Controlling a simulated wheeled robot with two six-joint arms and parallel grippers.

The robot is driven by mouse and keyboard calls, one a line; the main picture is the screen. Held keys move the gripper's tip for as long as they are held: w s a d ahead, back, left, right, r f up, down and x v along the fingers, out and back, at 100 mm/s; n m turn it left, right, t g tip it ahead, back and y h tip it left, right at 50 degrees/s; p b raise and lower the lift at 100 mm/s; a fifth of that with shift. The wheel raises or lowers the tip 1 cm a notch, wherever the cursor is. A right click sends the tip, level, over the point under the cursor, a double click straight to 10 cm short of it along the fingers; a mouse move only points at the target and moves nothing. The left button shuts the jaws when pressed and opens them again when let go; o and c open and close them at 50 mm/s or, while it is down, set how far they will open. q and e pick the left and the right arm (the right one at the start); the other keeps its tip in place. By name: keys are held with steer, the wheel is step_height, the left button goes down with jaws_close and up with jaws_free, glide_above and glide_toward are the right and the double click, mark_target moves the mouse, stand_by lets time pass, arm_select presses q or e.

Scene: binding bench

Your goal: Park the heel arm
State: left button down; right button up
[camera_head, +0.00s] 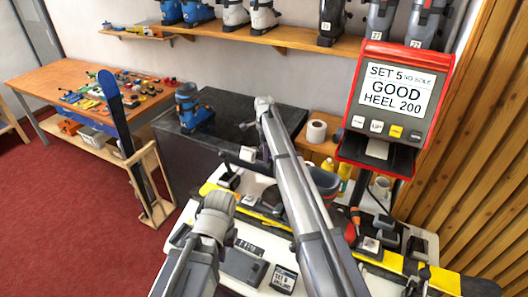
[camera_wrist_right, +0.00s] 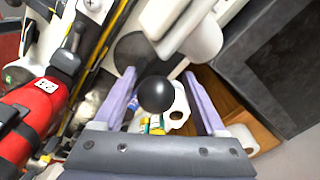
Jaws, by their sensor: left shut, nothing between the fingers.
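In the right wrist view a round black knob (camera_wrist_right: 156,93) sits between the two fingers of my right gripper (camera_wrist_right: 163,100). The fingers are spread, with a gap showing on each side of the knob. Which part bears the knob is hidden, so I cannot tell for sure that it is the heel arm's. In the head view my right arm reaches over the bench, its wrist (camera_head: 264,104) near a dark lever. My left gripper (camera_head: 218,204) is low over the white bench, shut and empty; its fingertips are hard to make out.
A red screen unit (camera_head: 389,100) reads "GOOD HEEL 200". A yellow-and-black ski (camera_head: 458,282) lies along the bench. In the right wrist view a red thing with a white label (camera_wrist_right: 35,110) is at the left. A paper roll (camera_head: 316,131) and a blue boot (camera_head: 190,108) stand behind.

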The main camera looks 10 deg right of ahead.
steer(key=shift+r, duration=0.15)
step_height(320, 180, up, 8)
steer(key=p, duration=0.8)
steer(key=shift+f, duration=0.2)
steer(key=shift+f, duration=0.1)
